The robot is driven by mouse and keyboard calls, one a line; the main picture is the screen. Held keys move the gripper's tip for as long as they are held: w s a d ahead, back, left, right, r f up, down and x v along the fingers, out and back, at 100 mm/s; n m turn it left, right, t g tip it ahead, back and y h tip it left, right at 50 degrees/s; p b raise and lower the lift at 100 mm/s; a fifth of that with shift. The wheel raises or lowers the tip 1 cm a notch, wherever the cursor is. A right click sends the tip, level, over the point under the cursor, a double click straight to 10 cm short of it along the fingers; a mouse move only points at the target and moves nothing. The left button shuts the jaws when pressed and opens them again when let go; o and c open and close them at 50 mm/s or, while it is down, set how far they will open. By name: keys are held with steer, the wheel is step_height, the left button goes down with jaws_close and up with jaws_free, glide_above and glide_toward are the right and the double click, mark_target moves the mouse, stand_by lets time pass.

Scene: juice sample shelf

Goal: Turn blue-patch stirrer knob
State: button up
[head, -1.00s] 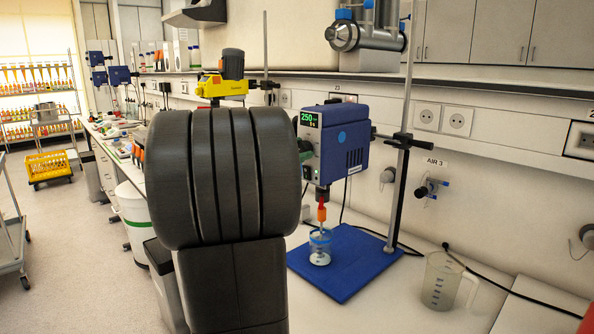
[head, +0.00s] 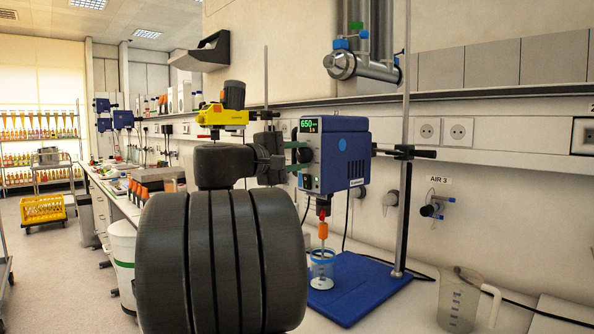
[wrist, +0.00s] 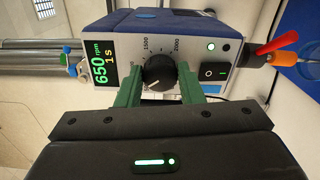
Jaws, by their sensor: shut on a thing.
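My gripper (head: 303,155) is at the stirrer's front. Its green fingers, also in the wrist view (wrist: 160,82), are shut on the knob from both sides.
A beaker (head: 321,270) stands on the base plate (head: 365,285) under the stirrer's shaft. A clear measuring jug (head: 460,300) stands at right. A yellow stirrer (head: 222,117) is farther back at left. A metal cylinder (head: 350,66) is above.

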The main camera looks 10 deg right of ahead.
steer(key=shift+f+m+b, duration=0.1)
steer(key=shift+m+b, duration=0.4)
steer(key=shift+m, duration=0.1)
steer(key=o, duration=1)
steer(key=shift+c, duration=0.2)
steer(key=v, duration=1.3)
steer(key=shift+s+a, duration=0.25)
steer(key=shift+a, duration=0.1)
steer(key=shift+w+d, duration=0.1)
steer(key=x, duration=1.3)
steer(key=shift+w+d, duration=0.15)
steer(key=shift+d, duration=0.1)
